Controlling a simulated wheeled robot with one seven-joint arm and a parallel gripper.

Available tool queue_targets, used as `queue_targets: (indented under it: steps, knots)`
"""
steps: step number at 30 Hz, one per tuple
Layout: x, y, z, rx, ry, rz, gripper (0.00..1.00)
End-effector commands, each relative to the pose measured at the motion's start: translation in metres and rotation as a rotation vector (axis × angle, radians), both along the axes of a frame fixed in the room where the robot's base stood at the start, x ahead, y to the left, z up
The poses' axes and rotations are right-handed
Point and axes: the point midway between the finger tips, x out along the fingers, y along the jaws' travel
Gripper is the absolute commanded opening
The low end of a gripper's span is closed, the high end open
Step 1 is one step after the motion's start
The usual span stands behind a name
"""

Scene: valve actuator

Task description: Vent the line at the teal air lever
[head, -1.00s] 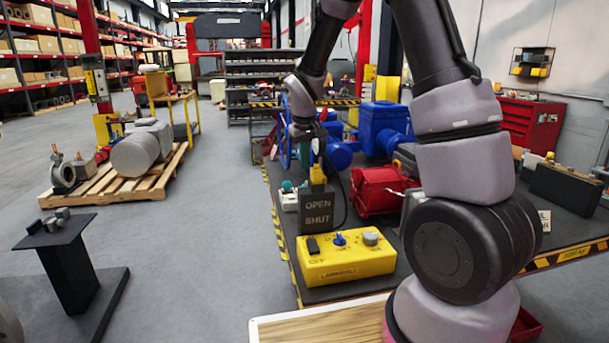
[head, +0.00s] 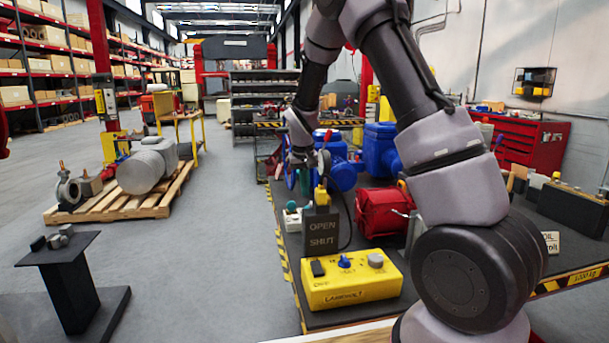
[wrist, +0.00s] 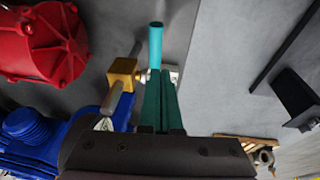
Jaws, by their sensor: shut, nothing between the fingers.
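The teal lever (wrist: 155,45) shows in the wrist view as a rounded bar beside a white base, just beyond my gripper's fingertips. In the head view, a small teal piece (head: 291,205) stands over a white block, left of the OPEN/SHUT sign. My gripper (wrist: 160,73) has dark green fingers lying together, with nothing between them. The fingertips lie close to the lever's lower end; I cannot tell whether they touch it. In the head view my gripper (head: 302,162) points down above that spot, its fingertips hard to make out.
A brass block (wrist: 123,75) with a grey stem stands left of my fingers in the wrist view. A blue valve body (wrist: 40,145) and a red drum (wrist: 45,40) lie further left. A yellow control box (head: 350,285) stands nearer me; open floor lies left of the bench.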

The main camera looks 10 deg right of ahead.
Motion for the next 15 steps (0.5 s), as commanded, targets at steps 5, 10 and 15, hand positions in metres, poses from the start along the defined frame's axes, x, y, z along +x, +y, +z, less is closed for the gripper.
queue_targets:
  steps: [5, 10, 15]
  knots:
    - [-0.002, -0.008, -0.029, -0.001, 0.002, -0.001, 0.00]
    - [-0.003, -0.011, -0.042, 0.000, 0.000, -0.001, 0.00]
    - [-0.004, -0.011, -0.045, 0.000, -0.001, -0.001, 0.00]
